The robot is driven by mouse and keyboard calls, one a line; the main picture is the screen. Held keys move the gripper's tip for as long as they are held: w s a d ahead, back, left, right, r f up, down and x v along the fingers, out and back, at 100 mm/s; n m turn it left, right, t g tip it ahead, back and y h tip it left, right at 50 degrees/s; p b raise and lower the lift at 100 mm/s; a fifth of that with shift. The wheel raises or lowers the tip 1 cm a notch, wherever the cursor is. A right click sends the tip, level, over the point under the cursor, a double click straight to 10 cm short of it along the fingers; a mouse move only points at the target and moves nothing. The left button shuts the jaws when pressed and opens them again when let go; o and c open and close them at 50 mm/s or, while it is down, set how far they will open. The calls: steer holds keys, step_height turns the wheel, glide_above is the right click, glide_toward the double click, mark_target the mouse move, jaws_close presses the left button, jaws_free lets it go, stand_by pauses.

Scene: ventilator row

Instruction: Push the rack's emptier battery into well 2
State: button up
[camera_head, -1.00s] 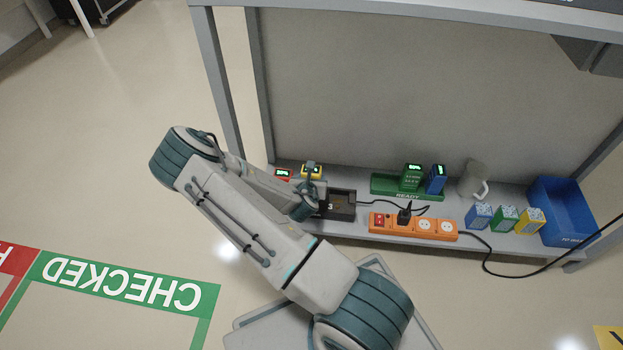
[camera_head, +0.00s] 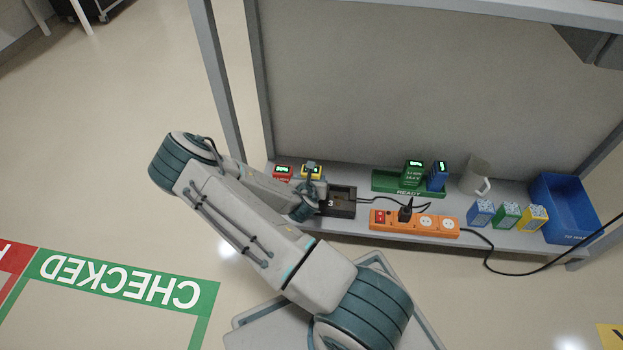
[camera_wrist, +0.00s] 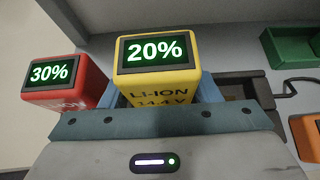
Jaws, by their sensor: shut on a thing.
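A yellow battery reading 20% (camera_wrist: 155,65) stands upright in the wrist view, between my gripper's jaws (camera_wrist: 160,100). It also shows in the head view (camera_head: 312,172) just beyond my gripper (camera_head: 310,187). My gripper is shut on it. A red battery reading 30% (camera_wrist: 62,85) stands to its left, and also shows in the head view (camera_head: 282,172). The black charger (camera_head: 341,203) has a visible end marked 3 to the right of my gripper. My arm and gripper hide the other wells and the yellow battery's lower end.
A green READY rack (camera_head: 385,182) holds a green battery (camera_head: 412,174) and a blue one (camera_head: 438,177). An orange power strip (camera_head: 390,222) with a black plug lies in front. A mug (camera_head: 474,176), several small boxes (camera_head: 506,215) and a blue bin (camera_head: 565,205) stand at right.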

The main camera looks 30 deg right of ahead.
steer(key=shift+f+b, duration=0.4)
steer(key=shift+f, duration=0.35)
stand_by(0.8)
steer(key=o, duration=1.5)
steer(key=shift+s, duration=0.1)
steer(key=shift+p+v, duration=2.8)
steer(key=shift+v, duration=4.1)
steer(key=shift+r, duration=0.1)
